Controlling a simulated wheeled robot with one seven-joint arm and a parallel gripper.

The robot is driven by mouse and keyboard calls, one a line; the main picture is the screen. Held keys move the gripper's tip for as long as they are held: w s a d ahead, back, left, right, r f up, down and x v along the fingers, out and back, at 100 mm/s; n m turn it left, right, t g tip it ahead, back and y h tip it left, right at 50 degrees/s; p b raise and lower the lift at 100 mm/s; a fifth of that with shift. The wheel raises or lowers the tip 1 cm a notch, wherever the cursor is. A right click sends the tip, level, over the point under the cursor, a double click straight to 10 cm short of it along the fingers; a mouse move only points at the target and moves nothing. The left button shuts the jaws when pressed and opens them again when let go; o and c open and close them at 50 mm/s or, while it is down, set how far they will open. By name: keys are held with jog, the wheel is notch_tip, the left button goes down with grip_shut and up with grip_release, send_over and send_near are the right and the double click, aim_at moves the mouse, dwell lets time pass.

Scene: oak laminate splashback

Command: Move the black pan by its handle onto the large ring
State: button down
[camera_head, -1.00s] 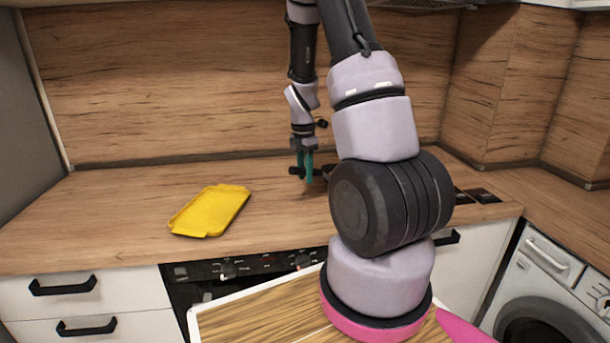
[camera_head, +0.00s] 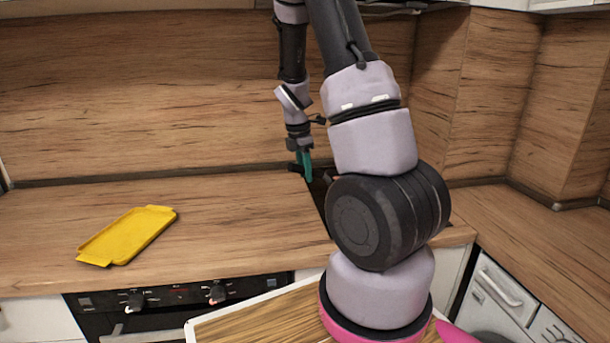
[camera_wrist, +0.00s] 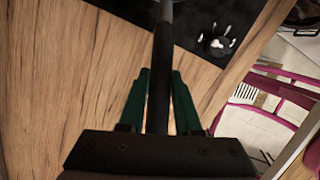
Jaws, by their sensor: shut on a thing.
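My gripper (camera_head: 303,170) has green fingers and is shut on the black pan's handle (camera_wrist: 158,95), which runs between the fingers and away toward the top of the wrist view. In the head view a dark stub of the handle (camera_head: 294,168) shows beside the fingers. The pan's body is hidden behind my arm in the head view and is out of the wrist view except perhaps at its top edge. The black hob (camera_wrist: 190,30) shows in the wrist view, with one burner (camera_wrist: 215,42). I cannot tell whether that burner is the large ring.
A yellow tray (camera_head: 128,235) lies on the wooden worktop (camera_head: 230,215), left of the hob. An oven front with knobs (camera_head: 175,297) is below the worktop. The wooden splashback (camera_head: 150,90) stands behind. The worktop between tray and hob is clear.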

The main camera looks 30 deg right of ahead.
jog(key=shift+d+r, duration=0.1)
jog(key=shift+d, duration=0.2)
jog(key=shift+a+h, duration=0.15)
jog(key=shift+h, duration=1.35)
jog(key=shift+f, duration=3.85)
jog(key=shift+d, duration=0.2)
